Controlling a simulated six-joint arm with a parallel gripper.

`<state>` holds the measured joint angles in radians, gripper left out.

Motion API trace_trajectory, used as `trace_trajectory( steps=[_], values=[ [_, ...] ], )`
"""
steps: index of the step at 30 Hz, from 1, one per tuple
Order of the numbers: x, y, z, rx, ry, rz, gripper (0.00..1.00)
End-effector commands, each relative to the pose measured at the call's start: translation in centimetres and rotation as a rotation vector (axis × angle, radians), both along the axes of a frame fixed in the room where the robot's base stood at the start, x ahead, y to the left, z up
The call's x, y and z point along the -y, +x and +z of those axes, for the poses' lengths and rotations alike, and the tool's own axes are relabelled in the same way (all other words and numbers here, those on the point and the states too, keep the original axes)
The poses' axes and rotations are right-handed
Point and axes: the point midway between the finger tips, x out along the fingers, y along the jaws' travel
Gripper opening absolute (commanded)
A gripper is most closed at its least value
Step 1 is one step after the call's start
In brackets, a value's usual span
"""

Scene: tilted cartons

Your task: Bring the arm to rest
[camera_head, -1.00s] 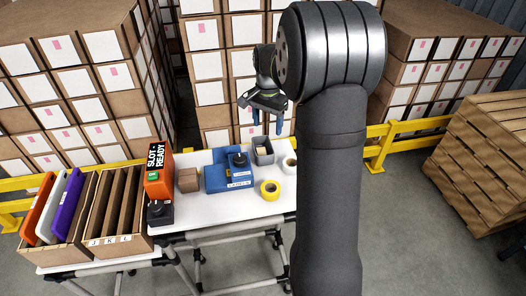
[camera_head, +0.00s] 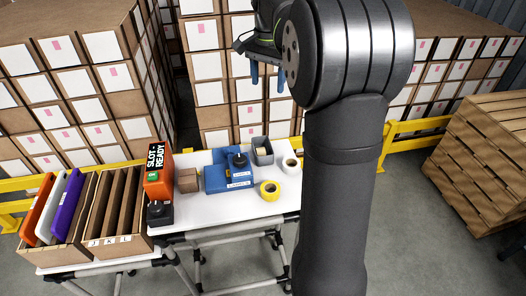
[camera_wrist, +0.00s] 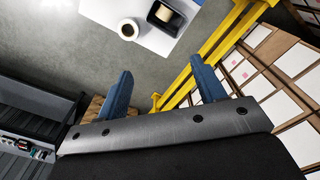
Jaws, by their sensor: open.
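My gripper (camera_head: 267,78) is raised in the air above and behind the white table, in front of the stacked cartons in the head view. Its two blue fingers are apart in the wrist view (camera_wrist: 163,90), with nothing between them. My dark arm hides part of the scene on the right of the table. The white table (camera_head: 235,212) stands below the gripper, and nothing touches the fingers.
On the table are a blue label device (camera_head: 217,181), yellow tape roll (camera_head: 269,191), grey bin (camera_head: 262,152), small brown box (camera_head: 188,181) and orange slot sign (camera_head: 158,183). Slotted cartons (camera_head: 112,225) stand left. A yellow rail (camera_head: 425,124) and wooden crate (camera_head: 490,155) lie right.

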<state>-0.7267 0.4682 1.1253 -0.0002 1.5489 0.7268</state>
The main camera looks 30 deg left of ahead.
Motion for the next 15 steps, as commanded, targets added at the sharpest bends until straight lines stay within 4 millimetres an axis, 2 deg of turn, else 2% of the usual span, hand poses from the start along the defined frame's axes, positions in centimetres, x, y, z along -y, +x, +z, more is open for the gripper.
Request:
trace_trajectory(
  steps=[10, 15],
  values=[
    [0.0, 0.0, -0.2, 0.000, 0.000, 0.000, 0.63],
    [0.0, 0.0, -2.0, -0.002, -0.002, 0.000, 0.63]
  ],
)
